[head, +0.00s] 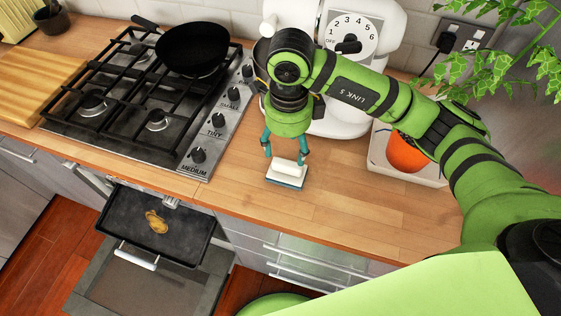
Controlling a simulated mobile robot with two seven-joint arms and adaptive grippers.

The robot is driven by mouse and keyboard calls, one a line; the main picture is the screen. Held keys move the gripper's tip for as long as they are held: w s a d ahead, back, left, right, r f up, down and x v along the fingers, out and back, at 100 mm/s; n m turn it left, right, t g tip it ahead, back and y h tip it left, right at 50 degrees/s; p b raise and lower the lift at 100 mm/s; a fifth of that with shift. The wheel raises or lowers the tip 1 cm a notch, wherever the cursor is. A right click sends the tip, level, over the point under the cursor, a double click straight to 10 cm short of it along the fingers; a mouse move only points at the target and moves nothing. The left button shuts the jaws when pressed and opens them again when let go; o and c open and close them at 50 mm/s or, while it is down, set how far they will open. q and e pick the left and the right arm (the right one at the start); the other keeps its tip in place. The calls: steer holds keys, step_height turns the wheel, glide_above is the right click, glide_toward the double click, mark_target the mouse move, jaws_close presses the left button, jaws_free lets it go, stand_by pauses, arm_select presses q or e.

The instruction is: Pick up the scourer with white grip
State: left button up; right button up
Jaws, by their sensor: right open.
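The scourer with white grip (287,174) lies on the wooden counter, right of the gas hob. It has a white handle on top and a dark teal pad below. My right gripper (285,155) is directly above it, pointing down, with its teal fingers apart on either side of the white grip's upper end. I cannot tell whether the fingers touch it. My left gripper is not in view.
A gas hob (157,120) with a black pan (193,48) is at left. A white mixer with a dial (352,38) stands behind my right arm. A white tray (431,175) holds an orange object (406,153). A dark tray (125,221) juts out below the counter. Counter in front is clear.

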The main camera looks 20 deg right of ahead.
mark_target(287, 165)
steer(key=shift+s+f+p, duration=0.45)
steer(key=shift+s+p, duration=0.05)
steer(key=shift+s, duration=0.15)
step_height(287, 165, down, 2)
steer(key=shift+w+p, duration=0.15)
steer(key=shift+p, duration=0.6)
step_height(287, 165, down, 3)
steer(key=shift+w+a+r+p, duration=0.1)
steer(key=shift+p, duration=0.6)
steer(key=shift+f, duration=0.7)
steer(key=c, duration=1.1)
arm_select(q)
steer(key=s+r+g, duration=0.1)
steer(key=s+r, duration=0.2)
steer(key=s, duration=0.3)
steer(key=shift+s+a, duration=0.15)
arm_select(e)
steer(key=shift+c, duration=0.8)
